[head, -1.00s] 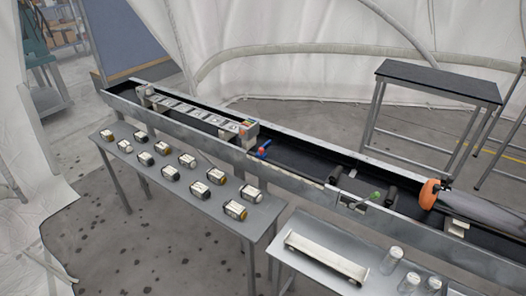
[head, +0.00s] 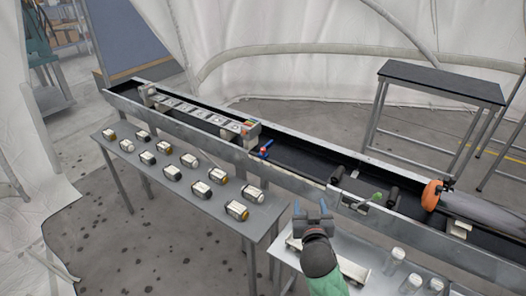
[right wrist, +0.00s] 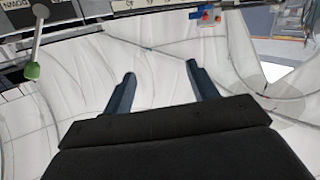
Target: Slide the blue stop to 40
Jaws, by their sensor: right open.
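The blue stop (head: 266,147) sits on the long dark trough (head: 305,160), near the end of a pale box-like rail with small plates. Red shows just beside it. A small blue and red piece (right wrist: 206,15), likely the same stop, shows at the top of the right wrist view. My right gripper (head: 311,208) is open and empty, in front of the trough and well apart from the stop, to its lower right. Its two fingers also frame empty space in the right wrist view (right wrist: 160,70). I cannot read a 40 mark clearly. My left gripper is not in view.
A lever with a green knob (head: 376,197) stands at the trough's front; its knob also shows in the right wrist view (right wrist: 33,71). A grey table (head: 215,228) holds several small jars. Another table (head: 385,262) under my arm holds clear cylinders. An orange wheel (head: 432,194) is at right.

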